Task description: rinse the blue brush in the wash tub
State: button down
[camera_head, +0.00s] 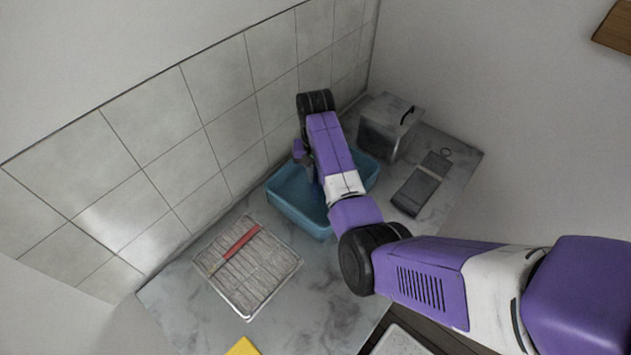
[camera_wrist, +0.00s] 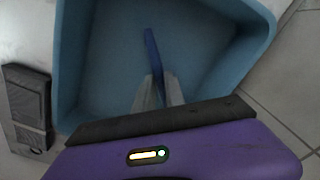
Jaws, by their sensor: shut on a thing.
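The wash tub (camera_head: 296,203) is a blue open basin on the marble counter, against the tiled wall. In the wrist view the tub (camera_wrist: 72,60) surrounds the fingers on the sides that show. My gripper (camera_wrist: 158,92) is shut on the blue brush (camera_wrist: 152,50), whose blue shaft sticks out past the fingertips over the tub's floor. In the head view my arm reaches over the tub and hides part of it, and I cannot make out the brush there. Whether the brush touches the tub's bottom or any water, I cannot tell.
A red-handled brush (camera_head: 241,243) lies on a ribbed tray (camera_head: 287,271) left of the tub. A grey box with a black handle (camera_head: 391,127) and a dark flat device (camera_head: 415,192) stand to the right. A yellow item (camera_head: 242,347) shows at the front edge.

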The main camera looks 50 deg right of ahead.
aim_at(316, 179)
jog(key=shift+r, duration=4.15)
notch_tip(316, 179, up, 4)
dwell(0.6)
